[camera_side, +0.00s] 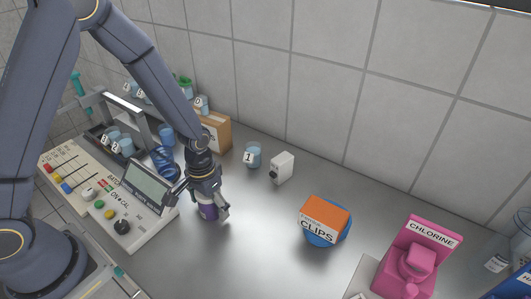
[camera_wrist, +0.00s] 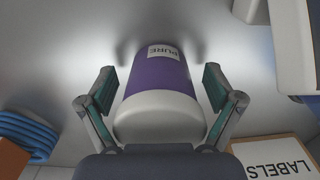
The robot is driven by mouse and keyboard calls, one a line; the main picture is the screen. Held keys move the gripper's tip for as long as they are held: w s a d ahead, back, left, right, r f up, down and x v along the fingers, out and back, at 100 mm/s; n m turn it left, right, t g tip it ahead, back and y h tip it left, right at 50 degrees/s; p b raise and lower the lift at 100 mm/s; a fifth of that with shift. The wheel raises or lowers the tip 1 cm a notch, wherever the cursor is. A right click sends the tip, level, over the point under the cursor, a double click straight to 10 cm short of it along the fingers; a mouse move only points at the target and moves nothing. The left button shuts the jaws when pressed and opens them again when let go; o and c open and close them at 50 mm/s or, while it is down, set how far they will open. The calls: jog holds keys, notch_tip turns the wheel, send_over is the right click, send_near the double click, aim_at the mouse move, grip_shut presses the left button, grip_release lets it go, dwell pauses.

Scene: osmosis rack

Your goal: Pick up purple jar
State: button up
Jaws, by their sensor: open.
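The purple jar (camera_wrist: 157,80) has a white lower part in the wrist view and a white label reading "PURE". It lies between the two fingers of my gripper (camera_wrist: 158,85), with a gap showing on each side near the fingertips. In the side view the jar (camera_side: 207,211) stands on the grey metal bench, partly hidden by my gripper (camera_side: 207,200), which reaches down over it. The gripper is open. Whether any finger touches the jar cannot be told.
A control panel with a screen (camera_side: 146,187) stands close left of the jar. A labelled cardboard box (camera_side: 218,133), a blue cup marked 1 (camera_side: 253,156) and a white box (camera_side: 283,168) are behind. An orange clips box (camera_side: 325,217) and pink chlorine dispenser (camera_side: 418,259) stand right. Bench between is clear.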

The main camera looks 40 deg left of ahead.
jog(key=c, duration=1)
